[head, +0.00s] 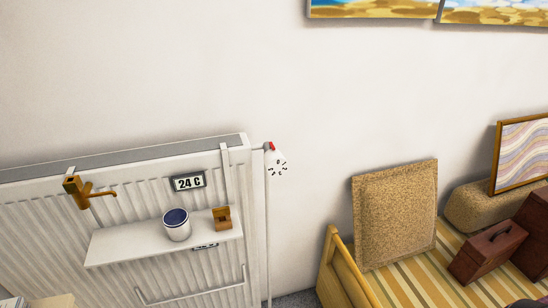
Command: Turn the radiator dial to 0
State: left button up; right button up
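The radiator dial (277,164) is a white knob with dark marks at the upper right corner of the white radiator (120,167). A red part (269,146) shows at its upper left. The marks are too small to read, so I cannot tell its setting. Neither of my grippers can be made out in the head view. Nothing touches the dial.
A white shelf (120,246) on the radiator holds a cup (176,224) and a small brown holder (222,218). A wooden bed or bench with a striped cover (415,277) stands right. The wall around the dial is clear.

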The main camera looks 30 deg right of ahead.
aim_at(276, 166)
jog(key=i+j+z, duration=0.15)
jog(key=z, duration=0.9)
